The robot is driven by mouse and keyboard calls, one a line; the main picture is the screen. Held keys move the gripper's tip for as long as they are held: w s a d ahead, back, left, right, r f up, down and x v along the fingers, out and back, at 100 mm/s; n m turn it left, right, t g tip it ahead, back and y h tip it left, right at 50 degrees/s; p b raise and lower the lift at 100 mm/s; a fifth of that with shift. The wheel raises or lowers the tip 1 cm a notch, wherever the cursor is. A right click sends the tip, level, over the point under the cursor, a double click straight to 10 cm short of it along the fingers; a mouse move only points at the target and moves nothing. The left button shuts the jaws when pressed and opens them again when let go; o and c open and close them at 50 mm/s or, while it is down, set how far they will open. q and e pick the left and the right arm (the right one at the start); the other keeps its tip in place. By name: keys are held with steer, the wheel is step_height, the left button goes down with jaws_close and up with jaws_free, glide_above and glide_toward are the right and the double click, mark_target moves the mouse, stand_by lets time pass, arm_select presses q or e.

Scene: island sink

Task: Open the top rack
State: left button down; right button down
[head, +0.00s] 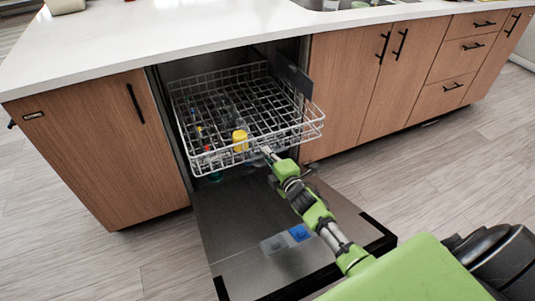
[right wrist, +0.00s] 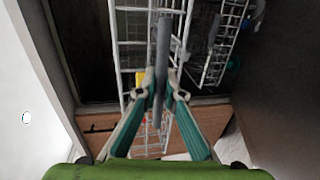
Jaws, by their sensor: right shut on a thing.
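The top rack (head: 300,131) is a white wire basket in the dishwasher below the counter. It stands out of the opening, over the lowered door (head: 235,220). My right gripper (head: 267,152) is at the rack's front edge, right of the yellow item. In the right wrist view, my right gripper (right wrist: 161,92) is shut on a grey bar (right wrist: 162,45) of the rack, with a finger on each side. A yellow item (head: 240,140) and a few small colored things are in the rack. My left gripper is not in view.
The lowered door, with a blue dispenser part (head: 299,232), lies under my right arm. The white counter (head: 150,40) is above the dishwasher. Wooden cabinets (head: 350,90) stand on both sides. The grey floor (head: 440,170) on the right is clear.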

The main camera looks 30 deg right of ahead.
steer(key=c, duration=2.4)
jaws_free()
steer(key=shift+c, duration=0.2)
steer(key=s+r, duration=0.2)
steer(key=s, duration=0.9)
steer(key=shift+s+a+r, duration=0.15)
steer(key=shift+s+a, duration=0.15)
steer(key=shift+s, duration=0.1)
